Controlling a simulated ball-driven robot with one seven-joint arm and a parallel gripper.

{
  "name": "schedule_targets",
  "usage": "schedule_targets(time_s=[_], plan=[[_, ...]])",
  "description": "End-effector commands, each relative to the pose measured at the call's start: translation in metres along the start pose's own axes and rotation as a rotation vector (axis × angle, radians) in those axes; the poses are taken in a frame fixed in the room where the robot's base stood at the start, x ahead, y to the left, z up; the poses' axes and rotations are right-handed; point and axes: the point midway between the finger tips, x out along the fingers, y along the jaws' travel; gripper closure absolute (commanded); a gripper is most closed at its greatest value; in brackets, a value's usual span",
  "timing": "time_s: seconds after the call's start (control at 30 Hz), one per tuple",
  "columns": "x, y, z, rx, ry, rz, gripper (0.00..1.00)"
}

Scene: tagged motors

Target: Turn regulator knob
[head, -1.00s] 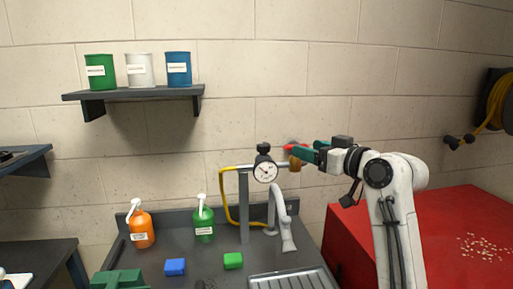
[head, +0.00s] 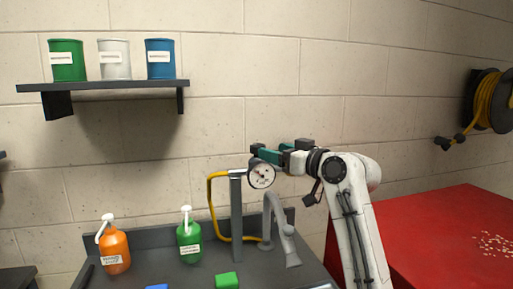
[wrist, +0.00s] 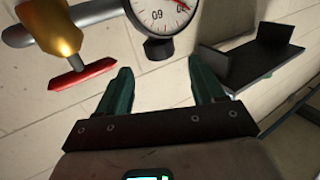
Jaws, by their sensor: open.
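The regulator is a white round gauge (head: 261,175) on top of a grey post, with a black knob (head: 256,148) above the dial. In the wrist view the picture is turned over: the gauge (wrist: 162,12) is at the top and the black knob (wrist: 158,49) hangs below it. My gripper (head: 267,154) has green fingers and is open and empty, just right of the knob in the head view. In the wrist view my gripper (wrist: 159,75) has the knob ahead, in line with the gap between its fingertips. I see no contact.
A brass valve (wrist: 55,25) with a red handle (wrist: 82,74) is close by my gripper. A yellow hose (head: 213,205) and grey faucet (head: 282,230) are near the post. A wall shelf (head: 110,85) holds three cans. A red cabinet (head: 430,235) stands right.

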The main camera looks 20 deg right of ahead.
Motion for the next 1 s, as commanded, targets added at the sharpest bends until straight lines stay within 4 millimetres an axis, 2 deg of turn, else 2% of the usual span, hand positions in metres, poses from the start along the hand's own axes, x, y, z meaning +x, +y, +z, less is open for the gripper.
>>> schedule_targets(time_s=[0.2, 0.4, 0.6, 0.9, 1.0], plan=[[0.041, -0.001, -0.002, 0.0, -0.002, -0.002, 0.32], [0.065, -0.001, -0.001, 0.0, -0.002, -0.002, 0.32], [0.075, 0.0, 0.0, 0.0, -0.001, 0.0, 0.32], [0.077, 0.0, 0.001, -0.001, -0.001, 0.0, 0.32], [0.077, 0.0, 0.001, -0.001, -0.001, 0.0, 0.42]])
